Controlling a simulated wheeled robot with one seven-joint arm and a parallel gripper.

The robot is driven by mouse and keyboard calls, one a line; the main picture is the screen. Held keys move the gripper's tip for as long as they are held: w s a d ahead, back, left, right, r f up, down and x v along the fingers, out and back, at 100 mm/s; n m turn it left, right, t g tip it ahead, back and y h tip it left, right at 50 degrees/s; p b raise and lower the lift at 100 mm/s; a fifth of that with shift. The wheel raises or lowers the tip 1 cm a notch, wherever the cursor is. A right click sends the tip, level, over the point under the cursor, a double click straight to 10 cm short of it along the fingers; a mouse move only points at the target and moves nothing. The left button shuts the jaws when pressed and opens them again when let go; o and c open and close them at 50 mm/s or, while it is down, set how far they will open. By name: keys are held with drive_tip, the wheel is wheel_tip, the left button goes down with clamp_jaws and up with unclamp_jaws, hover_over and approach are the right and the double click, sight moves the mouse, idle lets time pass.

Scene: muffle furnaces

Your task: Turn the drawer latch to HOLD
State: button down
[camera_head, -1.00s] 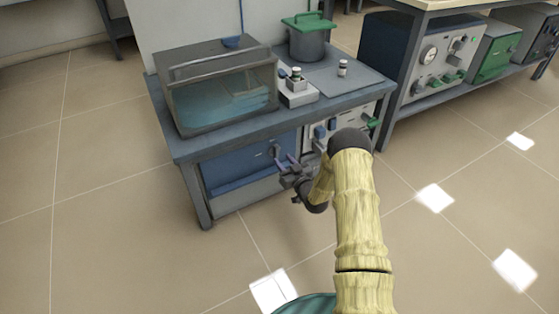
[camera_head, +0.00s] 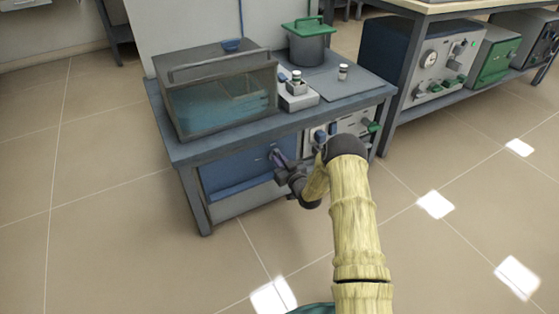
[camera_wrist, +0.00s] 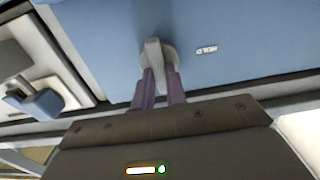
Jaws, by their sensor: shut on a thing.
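The drawer (camera_head: 238,172) is a blue front under the bench top, at the left in the head view. Its latch (camera_wrist: 154,54) is a light grey lever on a round base in the wrist view. The white word HOLD (camera_wrist: 207,51) is printed on the blue front, right of the latch, and looks upside down. The lever points roughly along my fingers in that view. My gripper (camera_wrist: 160,82) has its two purple fingers closed on the lever's end. In the head view my gripper (camera_head: 277,157) is against the drawer front, and hides most of the latch.
A glass-sided water tank (camera_head: 220,98) stands on the bench (camera_head: 195,152) above the drawer. A white panel with a blue knob (camera_head: 319,136) is right of the drawer. A green-lidded pot (camera_head: 307,45) stands at the back. Open floor lies in front.

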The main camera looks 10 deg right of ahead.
drive_tip(key=shift+n+p, duration=0.3)
drive_tip(key=shift+n, duration=0.2)
drive_tip(key=n+p, duration=0.2)
drive_tip(key=n, duration=0.3)
drive_tip(key=n+p, duration=0.1)
drive_tip(key=n, duration=0.5)
drive_tip(key=n+p, duration=0.2)
drive_tip(key=n, duration=0.3)
drive_tip(key=shift+s+a+f+n+p, duration=0.15)
drive_tip(key=shift+a+f+n+p, duration=0.15)
drive_tip(key=shift+f+n+p, duration=0.1)
drive_tip(key=c, duration=1.4)
unclamp_jaws()
drive_tip(key=shift+c, duration=0.2)
